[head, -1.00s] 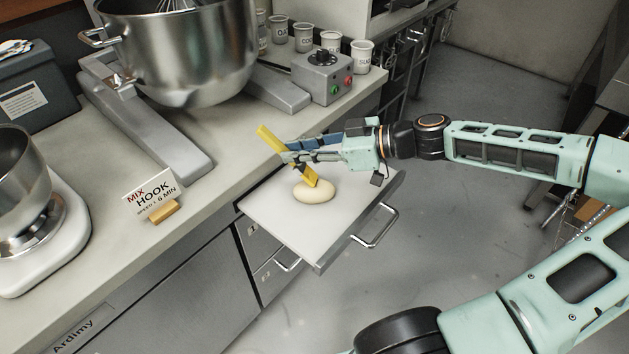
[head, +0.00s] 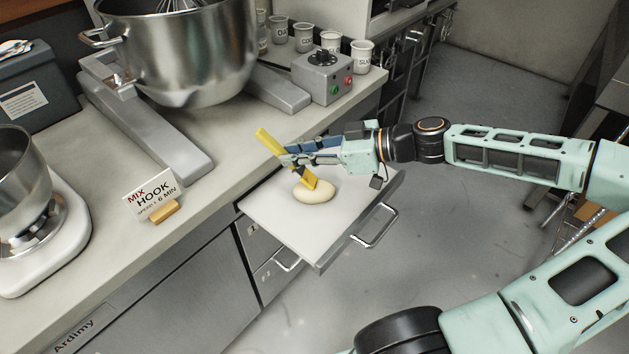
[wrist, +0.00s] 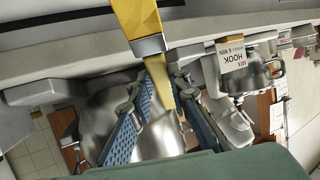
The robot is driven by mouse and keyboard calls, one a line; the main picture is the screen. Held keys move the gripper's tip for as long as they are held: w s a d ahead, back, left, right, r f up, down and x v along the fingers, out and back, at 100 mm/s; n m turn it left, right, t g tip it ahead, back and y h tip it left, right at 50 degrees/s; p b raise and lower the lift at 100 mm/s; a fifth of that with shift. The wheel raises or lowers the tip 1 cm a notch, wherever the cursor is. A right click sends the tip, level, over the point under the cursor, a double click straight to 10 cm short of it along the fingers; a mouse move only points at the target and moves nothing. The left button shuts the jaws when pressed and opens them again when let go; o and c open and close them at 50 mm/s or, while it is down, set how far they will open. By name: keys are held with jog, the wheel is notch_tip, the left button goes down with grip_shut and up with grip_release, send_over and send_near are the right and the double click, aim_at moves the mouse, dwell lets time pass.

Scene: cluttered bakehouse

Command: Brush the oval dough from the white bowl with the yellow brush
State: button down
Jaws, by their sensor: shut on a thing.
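The oval dough (head: 316,194) is pale and smooth and lies on the light pull-out board (head: 285,224) below the counter. My gripper (head: 290,156) is shut on the yellow brush (head: 268,142) above the dough. The brush is tilted, its handle end up to the left and its bristle end (head: 310,179) down at the top of the dough, seemingly touching it. In the wrist view the brush (wrist: 140,20) runs between my two blue-padded fingers (wrist: 160,112). The dough is not visible in the wrist view. I see no white bowl that I can name for sure.
A large steel mixer bowl (head: 185,55) stands on the counter. A MIX HOOK card (head: 151,194) stands near the counter edge. A grey control box (head: 322,77) and several labelled white cups (head: 362,57) stand behind. A metal handle (head: 376,228) sticks out from the board's front.

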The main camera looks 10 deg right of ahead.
notch_tip(320, 180, up, 6)
jog(key=p, duration=0.5)
jog(key=shift+f, duration=0.1)
dwell(0.9)
jog(key=shift+w+d+f+b, duration=0.1)
jog(key=shift+w+f+b, duration=0.05)
jog(key=shift+f+b, duration=0.9)
jog(key=shift+w+d+f+b, duration=0.15)
jog(key=shift+f+b, duration=0.65)
jog(key=shift+f, duration=0.45)
jog(key=shift+a+f+b, duration=0.1)
jog(key=shift+f+b, duration=0.35)
jog(key=shift+f, duration=0.2)
jog(key=shift+w, duration=0.15)
